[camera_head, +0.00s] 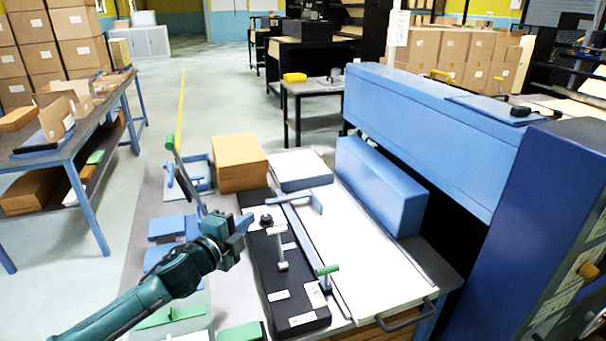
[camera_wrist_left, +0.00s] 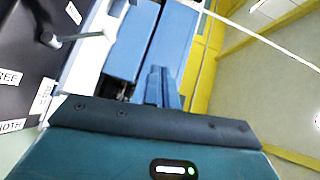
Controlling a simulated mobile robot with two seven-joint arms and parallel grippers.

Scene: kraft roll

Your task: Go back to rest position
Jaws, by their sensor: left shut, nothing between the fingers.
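My left gripper (camera_head: 238,224) is in the head view, its teal arm coming in from the lower left. Its blue fingers are closed together with nothing between them, above the workbench and beside a black panel (camera_head: 296,306) with white labels. In the left wrist view the shut fingers (camera_wrist_left: 162,88) point up the picture, with blue machine parts beyond. A small black knob (camera_head: 266,219) and a grey T-shaped handle (camera_head: 281,250) stand on the black panel. My right gripper does not show.
A brown box (camera_head: 239,162) and a grey-blue box (camera_head: 299,170) stand at the bench's back. A long blue block (camera_head: 380,185) lies beside the white board (camera_head: 365,262). A green-tipped lever (camera_head: 181,163) rises left of the gripper. The floor at left is clear up to a side table (camera_head: 80,147).

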